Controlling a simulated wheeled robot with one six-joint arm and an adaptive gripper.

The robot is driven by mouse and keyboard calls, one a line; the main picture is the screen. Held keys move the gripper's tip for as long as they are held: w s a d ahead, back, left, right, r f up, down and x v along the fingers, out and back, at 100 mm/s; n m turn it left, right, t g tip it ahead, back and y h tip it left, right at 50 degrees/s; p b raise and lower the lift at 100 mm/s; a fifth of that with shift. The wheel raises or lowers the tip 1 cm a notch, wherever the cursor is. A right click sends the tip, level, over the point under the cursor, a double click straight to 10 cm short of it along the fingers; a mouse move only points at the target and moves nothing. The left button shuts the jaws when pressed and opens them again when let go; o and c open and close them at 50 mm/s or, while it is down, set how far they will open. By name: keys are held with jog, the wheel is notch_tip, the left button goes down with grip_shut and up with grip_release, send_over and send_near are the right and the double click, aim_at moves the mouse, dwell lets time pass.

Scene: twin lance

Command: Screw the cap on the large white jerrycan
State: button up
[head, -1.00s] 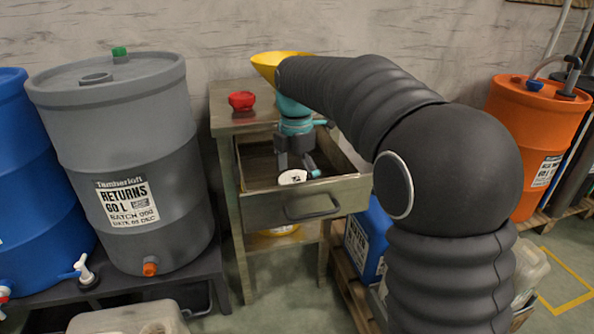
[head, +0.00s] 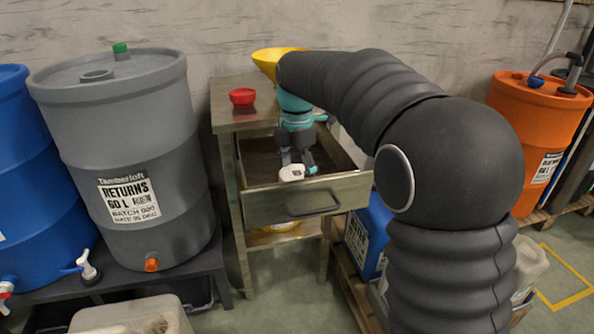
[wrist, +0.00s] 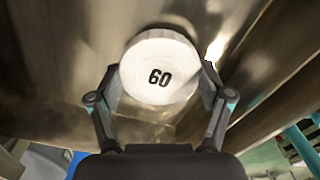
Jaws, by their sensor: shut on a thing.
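A white round cap marked "60" (wrist: 158,60) is held between the two fingers of my gripper (wrist: 160,88) in the wrist view. In the head view the cap (head: 291,174) shows beneath my gripper (head: 297,163), in the open drawer (head: 307,201) near its front wall. I cannot tell whether it touches the drawer floor. A whitish jerrycan (head: 130,318) is partly in view at the bottom left edge. Another pale container (head: 528,265) is partly hidden behind my arm at right. I cannot tell which is the large white jerrycan.
A red cap-like item (head: 242,98) and a yellow funnel (head: 268,58) are on the metal cabinet top. A grey drum (head: 120,130) stands left, an orange drum (head: 525,125) right. The drawer's walls surround my gripper. A blue container (head: 368,240) sits low beside the cabinet.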

jog(key=shift+r+p, duration=2.85)
jog(key=shift+r, duration=0.3)
